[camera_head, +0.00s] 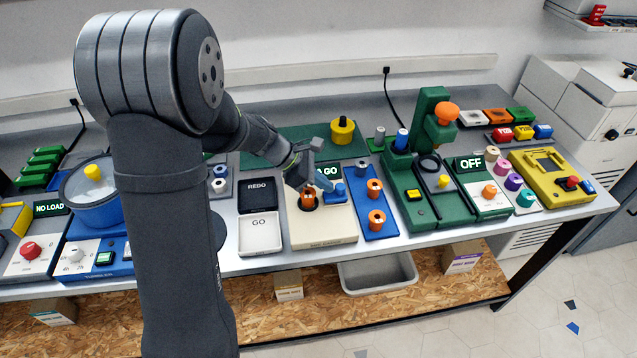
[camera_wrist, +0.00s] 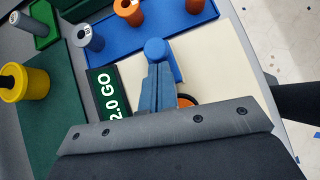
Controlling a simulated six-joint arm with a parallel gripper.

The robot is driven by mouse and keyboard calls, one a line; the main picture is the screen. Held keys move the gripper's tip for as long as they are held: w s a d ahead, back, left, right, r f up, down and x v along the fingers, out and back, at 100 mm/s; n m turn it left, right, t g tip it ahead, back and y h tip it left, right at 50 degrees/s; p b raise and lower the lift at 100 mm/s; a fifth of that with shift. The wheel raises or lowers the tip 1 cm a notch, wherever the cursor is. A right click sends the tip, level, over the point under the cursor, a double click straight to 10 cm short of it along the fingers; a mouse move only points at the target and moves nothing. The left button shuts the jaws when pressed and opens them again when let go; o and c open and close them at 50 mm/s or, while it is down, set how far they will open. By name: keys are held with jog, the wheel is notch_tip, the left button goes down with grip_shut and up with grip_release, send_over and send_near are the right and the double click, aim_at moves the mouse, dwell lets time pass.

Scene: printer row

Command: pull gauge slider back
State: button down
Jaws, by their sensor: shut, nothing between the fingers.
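The gauge is a cream box (camera_head: 325,228) with a green-lit display reading "2.0 GO" (camera_wrist: 108,93). A blue slider with a round knob (camera_head: 340,190) sits on its back right part; the knob (camera_wrist: 155,50) also shows in the wrist view. An orange part in a dark ring (camera_head: 308,199) sits in the box's top, partly hidden by my fingers in the wrist view. My gripper (camera_head: 328,185) is shut and empty, low over the gauge. In the wrist view its fingertips (camera_wrist: 158,66) are right beside the knob; I cannot tell whether they touch it.
A blue tray (camera_head: 376,229) with orange and grey spools lies right of the gauge. REDO (camera_head: 258,197) and GO (camera_head: 260,233) bins stand to its left. A yellow spool (camera_head: 342,131) stands on a green mat behind. A green press (camera_head: 432,190) stands farther right.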

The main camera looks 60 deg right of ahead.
jog(key=shift+s+d, duration=0.4)
jog(key=shift+s, duration=0.05)
jog(key=shift+r, duration=0.1)
jog(key=v, duration=1)
jog(key=shift+w+a, duration=0.2)
jog(key=x, duration=1)
jog(key=shift+s+d, duration=0.1)
